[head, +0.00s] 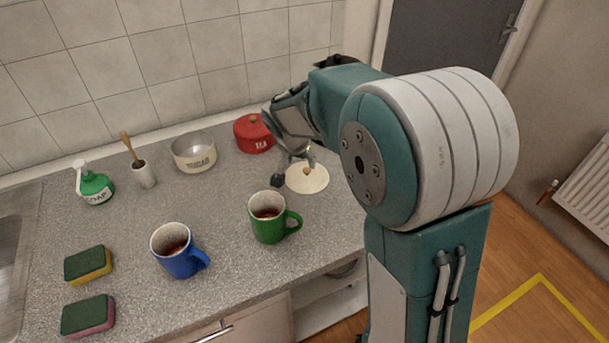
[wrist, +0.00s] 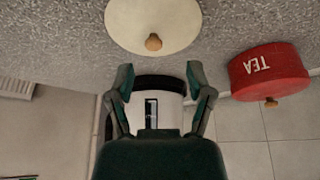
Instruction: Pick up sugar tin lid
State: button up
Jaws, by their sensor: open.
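The sugar tin lid is a round cream disc (head: 312,183) with a small wooden knob, lying flat on the grey counter in the head view. It also shows at the top of the wrist view (wrist: 145,18), its upper part cut off by the frame, with the knob towards my gripper. My gripper (head: 292,171) is just above and beside the lid's left edge in the head view. In the wrist view my gripper (wrist: 160,76) is open, with nothing held between its fingers. The knob lies beyond the fingertips there. An open cream tin (head: 194,155) with dark lettering stands further left.
A red TEA tin (head: 254,134) stands close behind the lid and shows in the wrist view (wrist: 268,75). A green mug (head: 268,228) and a blue mug (head: 175,255) stand nearer the front edge. A white object (wrist: 160,90) shows behind the fingers.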

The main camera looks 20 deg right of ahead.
aim_at(307, 169)
jog(key=x, duration=0.3)
jog(key=d+x, duration=0.1)
jog(key=x, duration=0.2)
jog(key=shift+d+r, duration=0.15)
jog(key=shift+a, duration=0.45)
jog(key=shift+c, duration=1.3)
jog(key=c, duration=0.5)
jog(key=shift+s, duration=0.1)
grip_shut()
jog(key=shift+d, duration=0.25)
